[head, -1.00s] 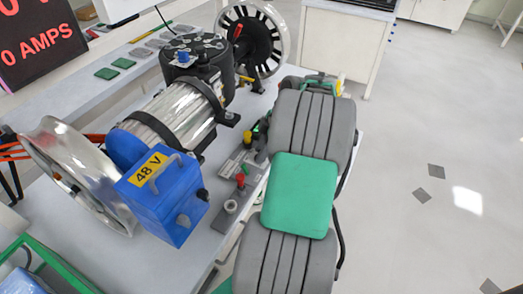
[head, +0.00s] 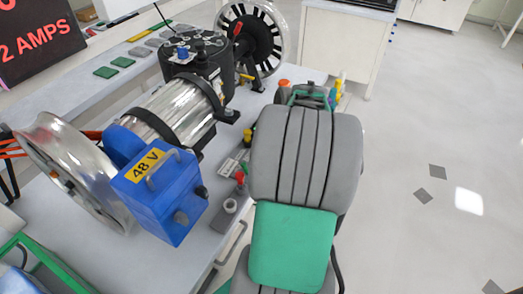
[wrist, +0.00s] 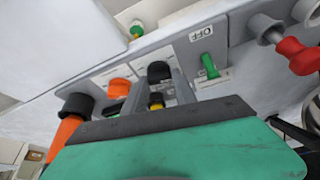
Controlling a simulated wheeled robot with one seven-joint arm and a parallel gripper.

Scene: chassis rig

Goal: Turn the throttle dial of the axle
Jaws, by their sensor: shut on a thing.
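The throttle dial appears to be the black knob (wrist: 159,70) on the light grey control panel (wrist: 215,95) in the wrist view. My gripper (wrist: 160,82) has its two grey fingers on either side of this knob and is shut on it. A yellow part shows below it between the fingers. In the head view my grey and green arm hides the dial and fingertips. The axle, with its shiny cylinder (head: 165,115) and two wheels, stands on the bench to the left. The display (head: 35,40) reads 2 AMPS.
An orange knob (wrist: 118,88) is left of my fingers. A green switch (wrist: 208,65) marked OFF and a red-capped lever (wrist: 298,58) are to the right. A blue 48 V box (head: 165,195) stands on the bench.

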